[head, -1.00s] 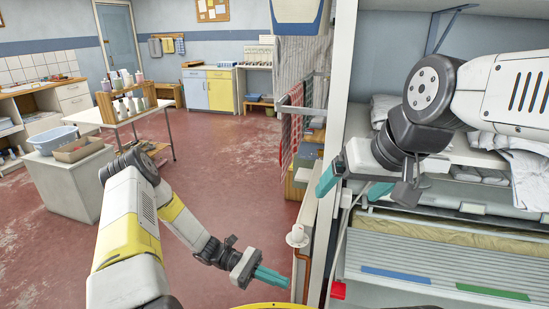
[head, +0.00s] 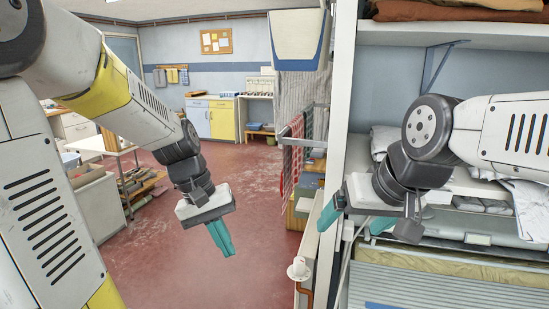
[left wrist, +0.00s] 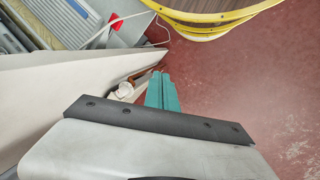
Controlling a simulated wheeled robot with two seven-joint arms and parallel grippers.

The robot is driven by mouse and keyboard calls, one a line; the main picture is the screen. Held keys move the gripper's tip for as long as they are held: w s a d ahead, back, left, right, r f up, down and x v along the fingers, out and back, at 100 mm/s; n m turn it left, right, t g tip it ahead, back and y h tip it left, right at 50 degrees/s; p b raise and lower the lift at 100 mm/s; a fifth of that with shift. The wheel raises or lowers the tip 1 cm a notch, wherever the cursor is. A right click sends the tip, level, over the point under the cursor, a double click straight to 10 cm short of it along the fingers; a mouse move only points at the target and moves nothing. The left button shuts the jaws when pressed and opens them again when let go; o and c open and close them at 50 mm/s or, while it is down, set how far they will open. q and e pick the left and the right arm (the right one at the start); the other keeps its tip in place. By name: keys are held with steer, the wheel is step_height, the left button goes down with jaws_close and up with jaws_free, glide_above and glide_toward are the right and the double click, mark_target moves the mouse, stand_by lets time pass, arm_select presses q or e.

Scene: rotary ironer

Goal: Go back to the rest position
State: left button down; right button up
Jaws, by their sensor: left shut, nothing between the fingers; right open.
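My left gripper (head: 221,240) hangs over the red floor at the left middle of the head view, its teal fingers pointing down. It is shut and empty. In the left wrist view its closed fingers (left wrist: 162,92) show against the floor. My right gripper (head: 352,215) is at the right, in front of the ironer and shelf unit. It is open, with one teal finger to the left and the other partly hidden behind the wrist. I see nothing between its fingers.
The rotary ironer (head: 430,262) and shelves with folded linen (head: 465,185) stand close on the right, beside a white upright panel (head: 342,110). A white table (head: 95,143) and a grey cabinet (head: 98,212) are at left. The red floor (head: 255,185) between is clear.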

arm_select(q)
steer(key=s+a+r+m+t+y, duration=0.1)
steer(key=s+a+r+m+t, duration=0.1)
steer(key=s+r+t, duration=0.4)
step_height(320, 180, up, 4)
steer(key=shift+a+f+m+y, duration=0.1)
steer(key=shift+a+m+y, duration=0.2)
steer(key=shift+a, duration=0.5)
